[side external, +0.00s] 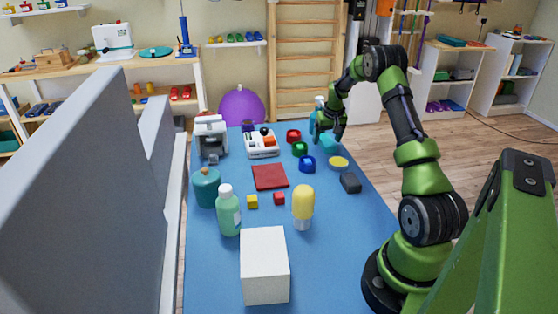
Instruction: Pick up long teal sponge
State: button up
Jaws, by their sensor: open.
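A teal block (330,147), which looks like the long teal sponge, lies on the blue table near its far right part. The jaws are open and partly cover the block. I cannot tell whether the fingers are around the block or still above it.
A teal bottle (318,110) stands close behind my gripper. Red (293,135), green (299,149) and blue (307,164) pieces lie left of the block, with a yellow round piece (338,162) in front. A dark grey block (350,183) and yellow-topped bottle (302,205) are nearer.

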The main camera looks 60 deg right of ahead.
jog(key=shift+f, duration=0.25)
dwell(0.4)
jog(key=c, duration=1.1)
